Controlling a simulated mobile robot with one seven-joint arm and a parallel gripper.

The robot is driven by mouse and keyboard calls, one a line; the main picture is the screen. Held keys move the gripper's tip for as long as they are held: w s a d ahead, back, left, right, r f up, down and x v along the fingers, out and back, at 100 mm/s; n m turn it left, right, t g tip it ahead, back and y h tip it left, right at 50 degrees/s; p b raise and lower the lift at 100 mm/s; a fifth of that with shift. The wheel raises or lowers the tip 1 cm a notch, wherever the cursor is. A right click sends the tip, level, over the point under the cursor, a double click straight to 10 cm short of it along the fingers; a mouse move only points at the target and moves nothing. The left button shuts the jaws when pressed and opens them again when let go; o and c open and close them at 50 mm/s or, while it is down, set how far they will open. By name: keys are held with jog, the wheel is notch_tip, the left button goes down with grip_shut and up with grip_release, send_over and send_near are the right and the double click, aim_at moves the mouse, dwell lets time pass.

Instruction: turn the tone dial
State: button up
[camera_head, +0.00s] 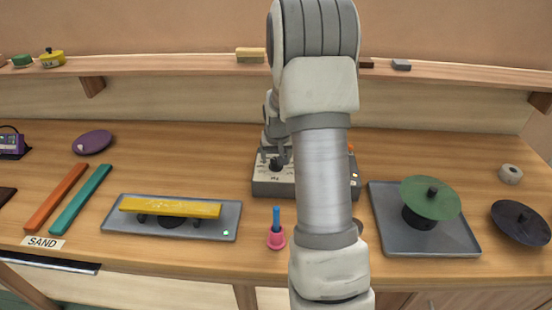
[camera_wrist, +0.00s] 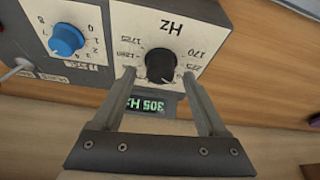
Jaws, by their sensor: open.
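The tone dial (camera_wrist: 161,64) is a black knob on a pale panel marked HZ in the wrist view. A green display (camera_wrist: 147,104) beside it reads about 305 HZ. My gripper (camera_wrist: 159,74) is open, with one fingertip on each side of the knob; I cannot tell whether they touch it. In the head view the tone box (camera_head: 272,188) stands on the bench, partly hidden by my arm, with my gripper (camera_head: 276,160) over a dark knob on its top.
A blue knob (camera_wrist: 66,40) sits on the same box. On the bench, a grey tray (camera_head: 225,218) holds a yellow bar left of the box, and another tray (camera_head: 455,240) bears a green disc at right. A pink holder (camera_head: 276,239) stands in front. A shelf (camera_head: 170,65) runs behind.

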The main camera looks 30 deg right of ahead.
jog(key=shift+w+d+f, duration=0.1)
jog(key=shift+w+f, duration=0.05)
jog(key=shift+f, duration=0.2)
jog(key=shift+c, duration=0.2)
grip_shut()
jog(key=shift+f+m+b, duration=0.1)
jog(key=shift+m+b, duration=0.2)
jog(key=shift+a+m+g+h+b, duration=0.2)
jog(key=shift+m+g+h+b, duration=0.1)
jog(key=shift+m+b, duration=0.4)
jog(key=shift+m+g+h, duration=0.5)
jog(key=shift+m, duration=1.4)
